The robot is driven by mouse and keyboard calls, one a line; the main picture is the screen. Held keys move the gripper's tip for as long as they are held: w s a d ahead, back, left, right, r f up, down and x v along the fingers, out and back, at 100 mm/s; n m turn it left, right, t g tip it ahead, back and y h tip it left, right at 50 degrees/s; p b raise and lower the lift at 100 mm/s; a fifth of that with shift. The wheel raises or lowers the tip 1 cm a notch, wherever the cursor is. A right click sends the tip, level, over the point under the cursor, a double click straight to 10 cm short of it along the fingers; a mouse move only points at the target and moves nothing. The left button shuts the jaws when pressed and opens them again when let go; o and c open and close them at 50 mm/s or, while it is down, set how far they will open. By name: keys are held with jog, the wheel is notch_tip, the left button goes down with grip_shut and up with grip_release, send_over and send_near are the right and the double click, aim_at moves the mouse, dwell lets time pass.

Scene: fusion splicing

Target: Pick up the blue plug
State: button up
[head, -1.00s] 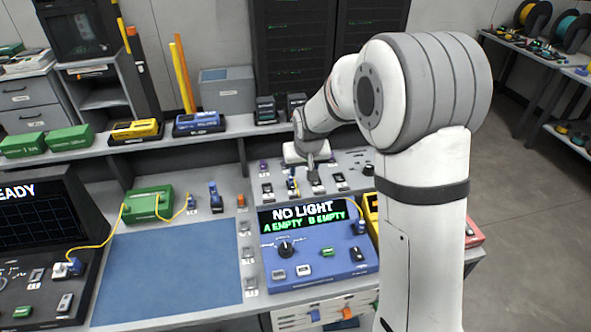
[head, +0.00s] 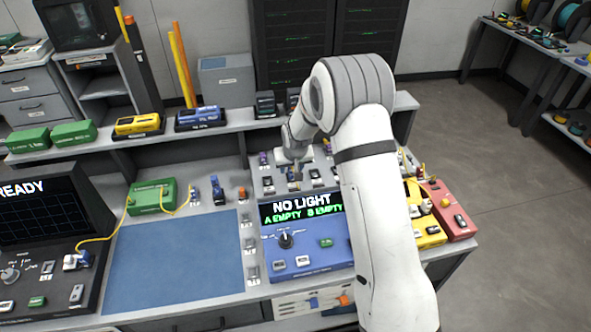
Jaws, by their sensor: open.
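A small upright blue plug (head: 217,188) stands on the bench, right of the green box (head: 152,197) and beside a small orange part. My gripper (head: 294,178) is open over the grey rack (head: 263,187) behind the blue meter. It is small in view, and whether a part sits between its fingers is hard to tell. The gripper is to the right of the upright blue plug and apart from it. My arm covers the right part of the rack and of the meter, so any blue part there is hidden.
The blue meter (head: 305,262) reads "NO LIGHT, A EMPTY, B EMPTY". A yellow cable (head: 119,222) runs from the green box to the black instrument (head: 45,240). The blue mat (head: 175,262) is clear. Yellow (head: 428,236) and red (head: 449,215) boxes stand right of my arm.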

jog(key=shift+w+a+f, duration=0.1)
jog(key=shift+w+f, duration=0.15)
jog(key=shift+f, duration=0.45)
grip_shut()
